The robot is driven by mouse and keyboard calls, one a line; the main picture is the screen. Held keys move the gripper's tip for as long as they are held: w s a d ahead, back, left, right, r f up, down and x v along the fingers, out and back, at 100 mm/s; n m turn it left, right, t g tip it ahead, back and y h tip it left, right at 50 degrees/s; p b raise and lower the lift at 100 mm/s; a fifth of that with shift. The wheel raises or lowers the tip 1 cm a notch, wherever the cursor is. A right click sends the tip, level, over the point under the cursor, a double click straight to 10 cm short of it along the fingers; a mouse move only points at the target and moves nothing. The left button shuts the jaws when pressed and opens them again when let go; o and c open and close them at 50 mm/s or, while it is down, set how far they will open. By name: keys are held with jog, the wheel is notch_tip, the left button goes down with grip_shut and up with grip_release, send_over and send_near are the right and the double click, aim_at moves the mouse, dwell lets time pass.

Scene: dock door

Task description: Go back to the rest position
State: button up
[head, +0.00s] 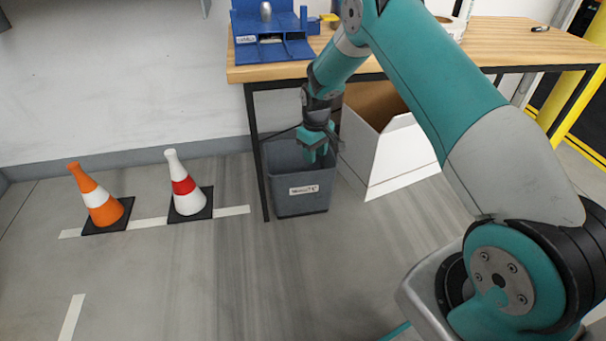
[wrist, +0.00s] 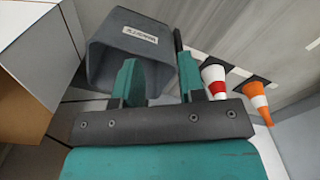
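My gripper (head: 317,153) hangs from my teal arm over the grey bin in the head view. In the wrist view my gripper (wrist: 160,80) shows two teal fingers standing apart with nothing between them. The grey bin (head: 300,194) stands on the floor by the table leg and carries a white label. In the wrist view the bin (wrist: 105,65) lies beyond the fingers, and its inside is mostly out of sight.
A wooden table (head: 500,52) holds a blue fixture (head: 270,45). A white open box (head: 395,155) stands right of the bin. An orange cone (head: 96,199) and a white-red cone (head: 184,187) stand at left. The floor in front is clear.

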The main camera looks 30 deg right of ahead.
jog(key=shift+s+a+r, duration=0.15)
jog(key=shift+s+r, duration=0.05)
jog(key=shift+r, duration=0.15)
jog(key=s+a+r+y, duration=0.1)
jog(key=s+a+r, duration=0.25)
jog(key=r, duration=0.35)
jog(key=s+a+r+n, duration=0.1)
jog(key=s+a+r, duration=0.2)
jog(key=a+r, duration=0.25)
jog(key=s+a+r+y, duration=0.1)
jog(key=s+a+r, duration=0.3)
jog(key=r, duration=0.4)
jog(key=s+a+r+n+y, duration=0.1)
jog(key=s+a+r, duration=0.15)
jog(key=s, duration=0.55)
jog(key=s+a+r+n, duration=0.1)
jog(key=s+a+r, duration=0.15)
jog(key=s, duration=0.55)
jog(key=s+a+r+n+y, duration=0.15)
jog(key=s+r, duration=0.25)
jog(key=s, duration=0.4)
notch_tip(320, 180, up, 27)
jog(key=p, duration=2.7)
jog(key=shift+s+m, duration=0.4)
jog(key=shift+m, duration=0.05)
